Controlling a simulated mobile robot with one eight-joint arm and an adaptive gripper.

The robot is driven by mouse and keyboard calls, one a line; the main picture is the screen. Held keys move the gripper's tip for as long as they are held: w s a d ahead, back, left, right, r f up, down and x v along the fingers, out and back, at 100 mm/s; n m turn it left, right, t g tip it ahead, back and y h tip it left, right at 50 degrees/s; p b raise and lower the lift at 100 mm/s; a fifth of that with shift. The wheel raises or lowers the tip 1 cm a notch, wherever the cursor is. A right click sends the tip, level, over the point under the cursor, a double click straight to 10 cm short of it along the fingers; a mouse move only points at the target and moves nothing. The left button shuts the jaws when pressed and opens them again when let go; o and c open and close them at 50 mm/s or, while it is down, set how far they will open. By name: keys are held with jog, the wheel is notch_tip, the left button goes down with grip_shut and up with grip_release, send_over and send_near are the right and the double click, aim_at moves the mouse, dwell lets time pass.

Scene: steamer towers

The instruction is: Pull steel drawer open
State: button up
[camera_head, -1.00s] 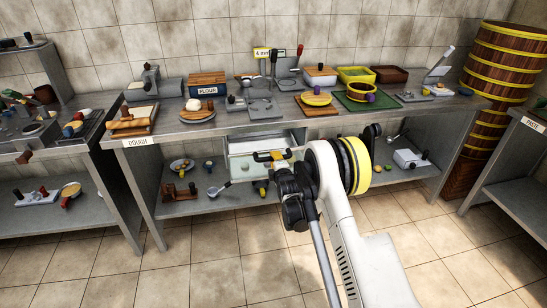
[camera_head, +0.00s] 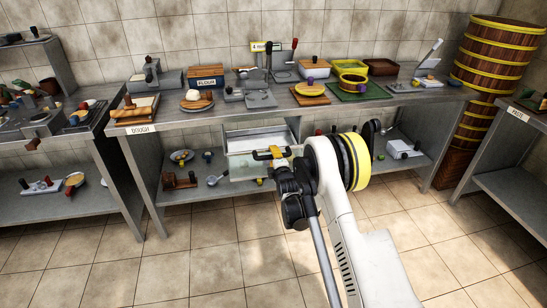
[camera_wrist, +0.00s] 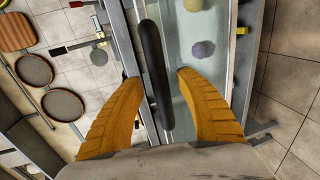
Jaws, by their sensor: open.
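The steel drawer (camera_head: 240,165) hangs under the middle of the long table and stands partly pulled out, with its pale inside showing. Its dark bar handle (camera_wrist: 152,70) runs up and down in the wrist view, along the drawer front. My gripper (camera_head: 268,153) is at the drawer front. In the wrist view my gripper (camera_wrist: 158,80) has its two yellow fingers apart, one on each side of the handle, with visible gaps. The fingers hide part of the handle in the head view.
The long steel table (camera_head: 180,118) carries boards, a flour box (camera_head: 206,77) and several tools. Its lower shelf holds small items beside the drawer. A tall steamer tower (camera_head: 490,75) stands at the right. The tiled floor in front is clear.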

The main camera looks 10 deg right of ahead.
jog(key=v, duration=0.7)
jog(key=shift+s, duration=0.3)
jog(key=s+r+m+g, duration=0.4)
jog(key=s+r+m, duration=0.5)
jog(key=s+r, duration=0.9)
jog(key=s+r+m+g, duration=0.1)
jog(key=s+m+g, duration=0.3)
jog(key=s, duration=2.2)
jog(key=m, duration=0.5)
jog(key=shift+s+g, duration=0.3)
